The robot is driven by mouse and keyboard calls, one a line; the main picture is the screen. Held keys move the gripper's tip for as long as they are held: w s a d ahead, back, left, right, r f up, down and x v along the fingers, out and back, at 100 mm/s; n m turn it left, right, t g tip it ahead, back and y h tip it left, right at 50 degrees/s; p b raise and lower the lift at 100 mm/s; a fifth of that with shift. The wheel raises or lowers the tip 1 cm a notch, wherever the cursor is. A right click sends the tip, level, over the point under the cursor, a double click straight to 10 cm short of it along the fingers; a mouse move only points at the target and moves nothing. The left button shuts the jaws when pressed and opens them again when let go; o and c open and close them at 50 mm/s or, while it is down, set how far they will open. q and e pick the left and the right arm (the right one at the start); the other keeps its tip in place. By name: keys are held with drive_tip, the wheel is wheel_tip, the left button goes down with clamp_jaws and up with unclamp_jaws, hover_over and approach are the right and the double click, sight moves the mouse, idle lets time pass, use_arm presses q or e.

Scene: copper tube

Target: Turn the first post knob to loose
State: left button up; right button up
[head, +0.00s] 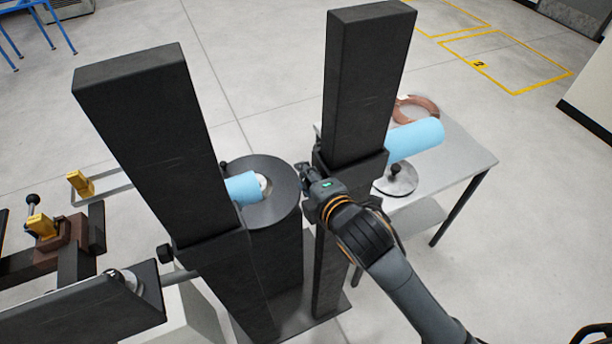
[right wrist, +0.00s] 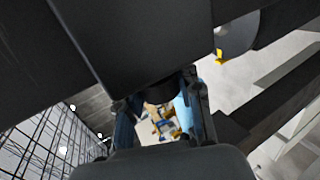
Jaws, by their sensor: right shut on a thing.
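Two upright dark posts stand in the head view, a left post (head: 150,140) and a right post (head: 365,75). In the head view the gripper mostly hides that knob. Another black knob (head: 166,253) sticks out beside the left post and nothing touches it. My left gripper is not in view.
A dark round drum (head: 278,185) stands between the posts. Light-blue cylinders stick out from the left post (head: 242,188) and the right post (head: 415,138). A grey table (head: 460,158) on the right bears a copper coil (head: 425,104) and a disc with a knob (head: 396,182).

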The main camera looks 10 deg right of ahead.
drive_tip(key=shift+f, duration=0.1)
idle(0.4)
drive_tip(key=o, duration=1.2)
drive_tip(key=v, duration=0.7)
drive_tip(key=shift+s+r, duration=0.2)
drive_tip(key=shift+r, duration=0.05)
drive_tip(key=shift+d, duration=0.1)
